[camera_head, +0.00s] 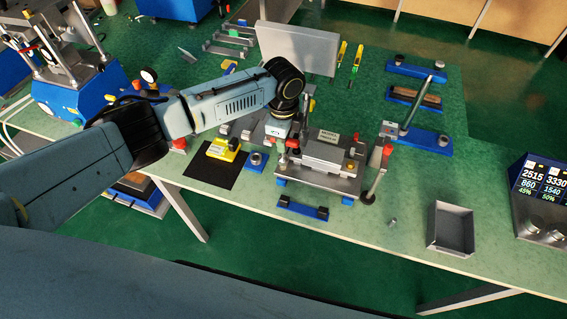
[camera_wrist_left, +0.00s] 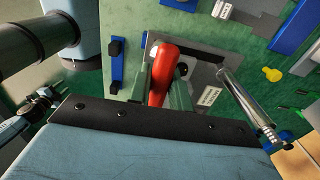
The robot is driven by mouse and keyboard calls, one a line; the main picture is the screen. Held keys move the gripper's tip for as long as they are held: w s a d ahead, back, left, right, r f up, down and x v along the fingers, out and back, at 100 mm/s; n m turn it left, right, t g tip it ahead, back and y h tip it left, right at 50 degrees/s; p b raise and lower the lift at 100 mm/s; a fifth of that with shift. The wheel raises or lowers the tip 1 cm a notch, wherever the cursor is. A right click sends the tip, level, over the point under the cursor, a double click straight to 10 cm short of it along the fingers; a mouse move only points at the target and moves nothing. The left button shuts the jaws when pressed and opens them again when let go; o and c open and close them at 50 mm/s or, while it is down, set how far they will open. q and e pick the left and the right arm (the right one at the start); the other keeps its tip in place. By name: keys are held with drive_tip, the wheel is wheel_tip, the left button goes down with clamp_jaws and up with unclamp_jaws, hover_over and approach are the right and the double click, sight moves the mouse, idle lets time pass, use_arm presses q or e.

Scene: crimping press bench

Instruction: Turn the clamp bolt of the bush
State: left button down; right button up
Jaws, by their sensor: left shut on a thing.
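The metal fixture with a label plate (camera_head: 328,152) stands near the bench's front edge in the head view. My left arm reaches in from the left and its gripper (camera_head: 281,146) is low at the fixture's left side. In the left wrist view the gripper's fingers (camera_wrist_left: 163,88) are shut on a red handle (camera_wrist_left: 163,68), one finger on each side. The grey fixture plate (camera_wrist_left: 205,72) is behind the handle. I cannot make out the bush or its clamp bolt separately; the gripper and handle cover part of the fixture. My right gripper is not in view.
A red-topped lever (camera_head: 376,175) stands right of the fixture. A blue holder (camera_head: 302,210) lies in front, and a yellow block (camera_head: 224,149) on a black mat (camera_head: 212,174) is left. A grey tray (camera_head: 452,228) is at the right. The bench between lever and tray is mostly clear.

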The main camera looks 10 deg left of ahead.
use_arm(q)
drive_tip(key=shift+f+b, duration=0.65)
drive_tip(key=shift+f, duration=0.5)
